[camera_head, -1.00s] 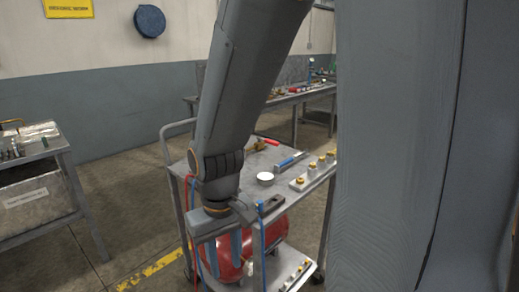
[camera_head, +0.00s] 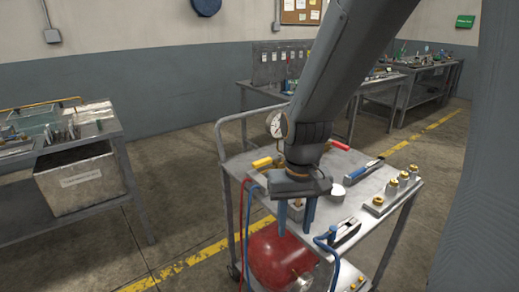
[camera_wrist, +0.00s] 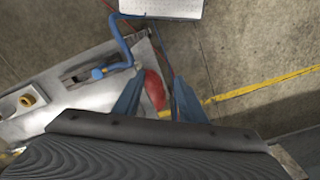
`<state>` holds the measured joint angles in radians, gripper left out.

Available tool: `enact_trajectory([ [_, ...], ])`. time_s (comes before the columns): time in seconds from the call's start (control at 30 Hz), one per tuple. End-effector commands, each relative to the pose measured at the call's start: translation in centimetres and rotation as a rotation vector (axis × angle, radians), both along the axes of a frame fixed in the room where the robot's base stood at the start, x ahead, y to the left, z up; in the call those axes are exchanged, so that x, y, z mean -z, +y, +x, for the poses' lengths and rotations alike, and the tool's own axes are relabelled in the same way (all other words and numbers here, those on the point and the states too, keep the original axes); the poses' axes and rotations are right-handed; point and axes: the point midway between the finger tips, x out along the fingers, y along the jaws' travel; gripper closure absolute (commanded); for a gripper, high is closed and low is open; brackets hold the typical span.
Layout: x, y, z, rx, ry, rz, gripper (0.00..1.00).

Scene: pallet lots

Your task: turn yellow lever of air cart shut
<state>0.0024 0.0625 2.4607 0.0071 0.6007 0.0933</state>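The air cart (camera_head: 236,150) is a grey metal cart with a red tank (camera_head: 272,252) on its lower level. The yellow lever (camera_head: 262,162) shows just left of my arm above the cart top; its inner end is hidden behind my wrist. A round pressure gauge (camera_head: 276,124) stands above it, partly covered by my arm. A red lever (camera_head: 340,145) shows right of the arm. My gripper (camera_head: 296,220) points down over the near side of the cart, to the right of and nearer than the yellow lever. Its blue fingers are apart and empty, also in the wrist view (camera_wrist: 157,105).
Blue hose (camera_head: 330,255) and red hose (camera_head: 241,215) hang at the cart's near side. A blue-handled tool (camera_head: 366,170), white round item (camera_head: 338,190) and brass-topped fittings (camera_head: 391,190) lie on its right. A workbench with a bin (camera_head: 85,183) stands left, with open floor between.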

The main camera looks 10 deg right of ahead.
Motion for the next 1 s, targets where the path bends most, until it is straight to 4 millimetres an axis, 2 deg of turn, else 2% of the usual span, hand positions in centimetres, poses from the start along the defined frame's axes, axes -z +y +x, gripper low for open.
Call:
enact_trajectory([
  [0.03, -2.0, -0.1, 2.2, 0.049, -0.009, 0.001, 0.62],
  [0.1, -4.1, -0.1, 6.1, 0.141, -0.023, 0.003, 0.62],
  [0.2, -6.0, 0.0, 11.6, 0.282, -0.029, 0.008, 0.62],
  [0.4, -7.1, 0.0, 21.6, 0.573, -0.013, 0.011, 0.62],
  [0.5, -7.2, -0.1, 26.0, 0.724, -0.002, 0.011, 0.62],
  [0.6, -7.0, -0.3, 29.5, 0.856, 0.007, 0.009, 0.62],
  [0.7, -6.8, -0.4, 32.0, 0.960, 0.012, 0.007, 0.62],
  [0.8, -6.6, -0.6, 33.5, 1.030, 0.016, 0.006, 0.62],
  [1.0, -5.8, -0.6, 34.4, 1.080, 0.022, 0.003, 0.62],
])
